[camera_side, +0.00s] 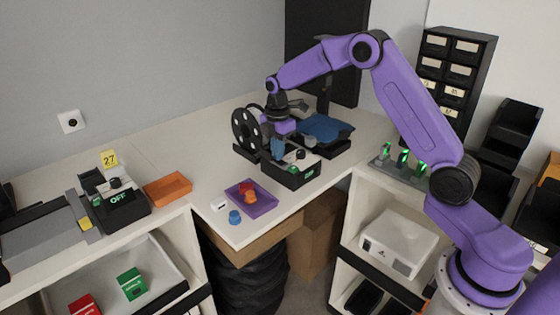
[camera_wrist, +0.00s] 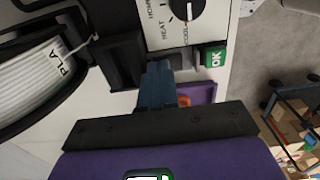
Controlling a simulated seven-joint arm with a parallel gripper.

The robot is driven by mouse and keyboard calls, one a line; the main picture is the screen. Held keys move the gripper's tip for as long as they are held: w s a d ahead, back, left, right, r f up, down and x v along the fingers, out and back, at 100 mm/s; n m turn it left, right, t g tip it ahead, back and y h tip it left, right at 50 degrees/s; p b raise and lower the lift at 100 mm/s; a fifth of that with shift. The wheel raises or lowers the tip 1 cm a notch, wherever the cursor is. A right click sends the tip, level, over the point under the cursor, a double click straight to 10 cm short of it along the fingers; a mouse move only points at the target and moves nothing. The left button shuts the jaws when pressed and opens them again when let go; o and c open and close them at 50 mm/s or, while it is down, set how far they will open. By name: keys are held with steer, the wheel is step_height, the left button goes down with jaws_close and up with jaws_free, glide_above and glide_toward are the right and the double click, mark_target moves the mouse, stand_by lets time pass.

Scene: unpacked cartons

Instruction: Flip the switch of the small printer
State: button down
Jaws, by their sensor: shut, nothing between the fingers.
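The small printer (camera_side: 312,148) stands on the corner bench with a blue bed and a black spool (camera_side: 247,130). Its black control box (camera_side: 291,174) is at the front, with a knob and a green display. In the wrist view, the white dial panel (camera_wrist: 188,22) has a black knob, and the green display (camera_wrist: 214,57) reads OK. A dark block that looks like the switch (camera_wrist: 128,62) is left of my fingertips. My gripper (camera_side: 278,152) is shut and empty, pointing down over the control box. Its blue fingers show in the wrist view (camera_wrist: 158,70); contact cannot be told.
A purple tray (camera_side: 264,205) with red and orange pieces lies in front of the printer. Another control box (camera_side: 125,205) with an OFF display stands left, beside an orange tray (camera_side: 168,188). The spool (camera_wrist: 35,65) is close left of my fingers.

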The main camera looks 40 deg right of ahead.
steer(key=shift+f, duration=0.25)
steer(key=shift+r, duration=3.55)
steer(key=s+a+r+m, duration=0.1)
steer(key=s+a+r, duration=0.1)
steer(key=s+a, duration=0.55)
steer(key=s+a+r+m, duration=0.15)
steer(key=s+a, duration=0.25)
steer(key=s, duration=0.7)
steer(key=s+d+f+m, duration=0.1)
steer(key=s+d, duration=0.1)
steer(key=s, duration=0.9)
steer(key=s+d+f+m, duration=0.1)
steer(key=s+m, duration=0.1)
steer(key=s, duration=0.9)
steer(key=shift+s+d+f, duration=0.2)
steer(key=shift+s+d, duration=0.1)
steer(key=shift+d, duration=0.1)
